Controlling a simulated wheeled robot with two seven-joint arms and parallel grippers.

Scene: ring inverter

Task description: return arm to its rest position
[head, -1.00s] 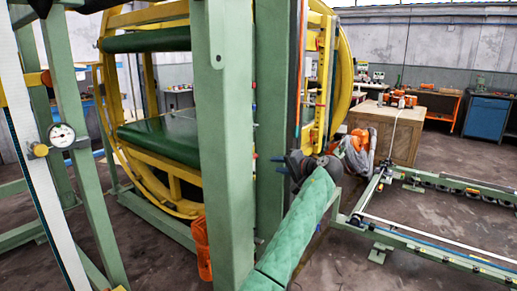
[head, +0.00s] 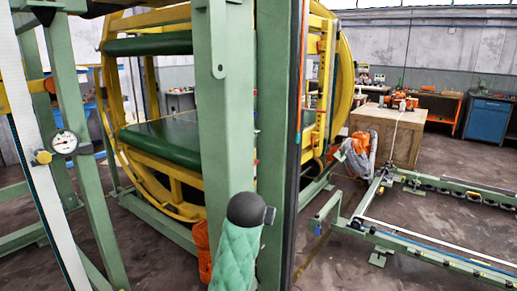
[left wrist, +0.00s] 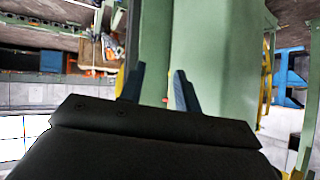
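My left arm (head: 236,255), in a green quilted sleeve, rises from the bottom centre of the head view. Its dark wrist end (head: 246,208) is in front of the green posts of the ring inverter (head: 224,120); the fingers are hidden there. In the left wrist view my left gripper (left wrist: 158,85) has its two blue fingers apart with nothing between them. A broad green post (left wrist: 215,60) stands beyond them; I cannot tell how far. That view is upside down. My right gripper is in neither view.
The inverter's yellow ring (head: 115,140) stands behind the posts. A green frame with a dial gauge (head: 63,142) is at the left. A low green conveyor (head: 440,250) lies right, with a wooden crate (head: 390,138) behind it. Floor between posts and conveyor is open.

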